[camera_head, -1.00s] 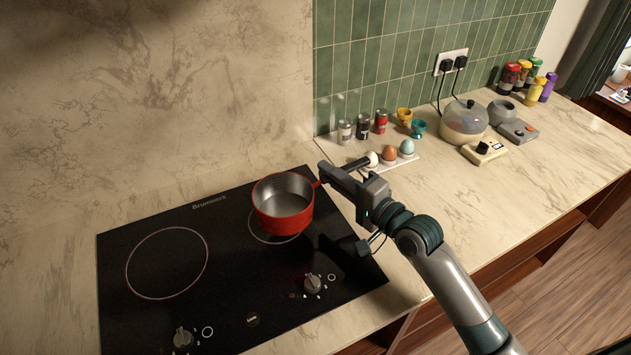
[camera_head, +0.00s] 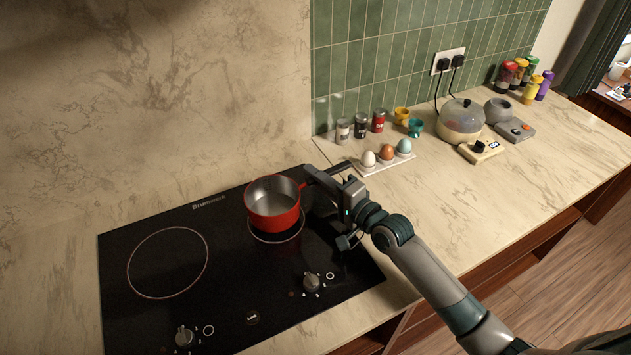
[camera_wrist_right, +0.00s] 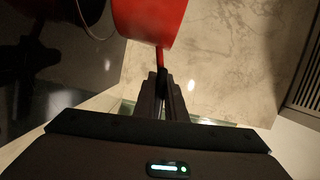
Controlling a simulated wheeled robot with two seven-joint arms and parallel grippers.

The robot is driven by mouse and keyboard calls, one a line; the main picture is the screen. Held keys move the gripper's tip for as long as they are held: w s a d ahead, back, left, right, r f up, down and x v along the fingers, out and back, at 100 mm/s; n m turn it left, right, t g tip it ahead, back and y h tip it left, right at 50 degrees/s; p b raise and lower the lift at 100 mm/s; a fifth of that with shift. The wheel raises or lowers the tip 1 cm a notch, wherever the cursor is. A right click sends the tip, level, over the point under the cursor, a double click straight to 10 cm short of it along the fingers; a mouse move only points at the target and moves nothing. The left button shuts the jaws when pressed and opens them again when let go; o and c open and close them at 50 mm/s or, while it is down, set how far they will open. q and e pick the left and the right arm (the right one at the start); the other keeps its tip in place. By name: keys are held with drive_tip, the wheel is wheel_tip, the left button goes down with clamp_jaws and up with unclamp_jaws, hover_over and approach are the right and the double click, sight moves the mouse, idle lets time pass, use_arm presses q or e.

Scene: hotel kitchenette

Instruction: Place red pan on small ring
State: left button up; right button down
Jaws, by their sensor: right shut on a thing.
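The red pan (camera_head: 273,211) is upright and empty, with a grey metal inside. In the head view it is over the small ring (camera_head: 276,237) at the right of the black cooktop; the ring's front part shows below the pan and the rest is hidden. I cannot tell for sure whether the pan touches the glass. My right gripper (camera_head: 312,179) is to the right of the pan, shut on its handle. In the right wrist view the red pan (camera_wrist_right: 150,22) shows beyond the fingers, its handle (camera_wrist_right: 160,60) between them. My left gripper is not in view.
A larger ring (camera_head: 167,262) is empty at the cooktop's left. An egg holder (camera_head: 378,167) with eggs, small jars (camera_head: 343,131) and an egg cooker (camera_head: 461,121) stand on the counter to the right. The marble wall is close behind.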

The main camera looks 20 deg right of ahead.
drive_tip(key=shift+f, duration=1.1)
drive_tip(key=c, duration=2.2)
unclamp_jaws()
drive_tip(key=shift+f, duration=0.2)
drive_tip(key=o, duration=0.4)
drive_tip(key=shift+r, duration=0.15)
